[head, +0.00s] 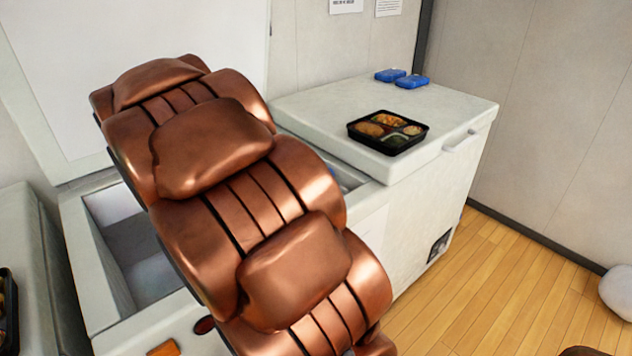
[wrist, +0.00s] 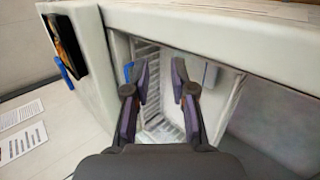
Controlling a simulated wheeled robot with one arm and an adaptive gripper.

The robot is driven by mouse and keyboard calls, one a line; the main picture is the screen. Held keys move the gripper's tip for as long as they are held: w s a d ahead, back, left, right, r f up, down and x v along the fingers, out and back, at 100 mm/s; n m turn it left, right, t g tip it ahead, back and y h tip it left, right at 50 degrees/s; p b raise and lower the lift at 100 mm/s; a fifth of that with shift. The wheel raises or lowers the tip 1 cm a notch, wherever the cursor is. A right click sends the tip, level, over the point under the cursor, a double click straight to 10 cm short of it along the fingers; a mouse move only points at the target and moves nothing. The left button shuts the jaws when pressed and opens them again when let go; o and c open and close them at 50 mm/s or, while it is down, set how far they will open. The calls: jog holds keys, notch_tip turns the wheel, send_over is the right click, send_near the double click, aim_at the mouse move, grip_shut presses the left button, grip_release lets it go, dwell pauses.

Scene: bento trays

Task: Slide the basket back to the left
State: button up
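A white slatted basket (wrist: 158,116) shows inside the freezer in the wrist view, below and between my fingers. Its full outline is partly hidden by the fingers. My gripper (wrist: 160,80) is open, its two dark fingers apart and pointing into the freezer opening. I cannot tell whether a finger touches the basket. In the head view my copper-coloured arm covers the gripper and most of the opening, so the basket cannot be made out there.
The white chest freezer (head: 415,220) has its left part open and a flat lid on the right. A black bento tray (head: 352,128) and blue packs (head: 411,82) rest on that lid. The raised lid (head: 60,100) stands at the back left.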

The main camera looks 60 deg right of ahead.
jog(key=w+d+f+h+b, duration=0.2)
jog(key=w+d+f+b, duration=0.15)
jog(key=d, duration=0.35)
jog(key=w+d+f+h+b, duration=0.3)
jog(key=w+d+b, duration=0.2)
jog(key=d, duration=0.2)
jog(key=w+d+f+h+b, duration=0.2)
jog(key=w+d+f+b, duration=0.15)
jog(key=d, duration=0.45)
jog(key=r+b+x, duration=0.1)
jog(key=x, duration=0.6)
jog(key=shift+f+g, duration=0.25)
jog(key=shift+g, duration=0.15)
jog(key=shift+w+d, duration=0.1)
jog(key=shift+w, duration=0.05)
grip_shut()
